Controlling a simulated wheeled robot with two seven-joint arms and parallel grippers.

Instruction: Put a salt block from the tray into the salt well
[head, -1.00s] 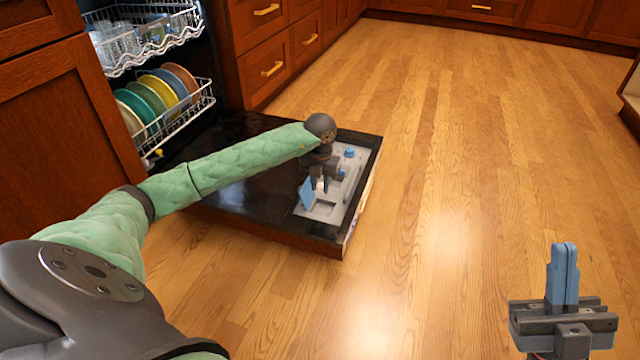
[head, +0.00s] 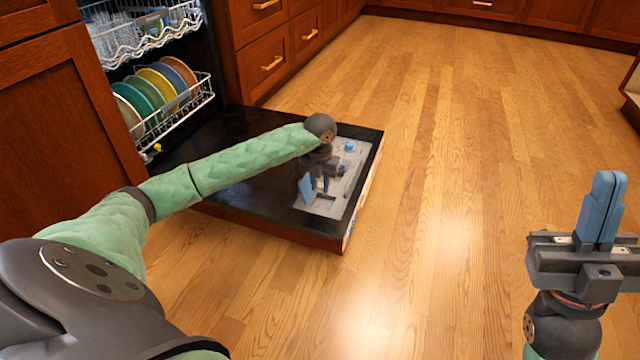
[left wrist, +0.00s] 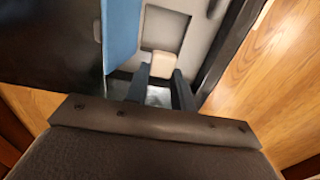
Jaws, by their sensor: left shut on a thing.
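My left gripper (head: 323,188) points down over the pale dispenser panel (head: 352,172) on the open dishwasher door. In the left wrist view its two dark fingers (left wrist: 160,78) are shut on a small off-white block, the salt block (left wrist: 161,65), at their tips. A blue lid (head: 307,191) stands tilted up beside the fingers; it also shows in the left wrist view (left wrist: 121,35). A shallow square recess (left wrist: 165,28) lies beyond the block. I cannot tell whether the block touches the panel. My right gripper (head: 608,178) is shut and empty, above the floor at right.
The open door (head: 255,215) lies flat and low. A blue cap (head: 349,146) sits on its panel. Racks with several plates (head: 160,90) and glasses stand in the dishwasher at upper left. Wood floor (head: 460,200) is clear to the right.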

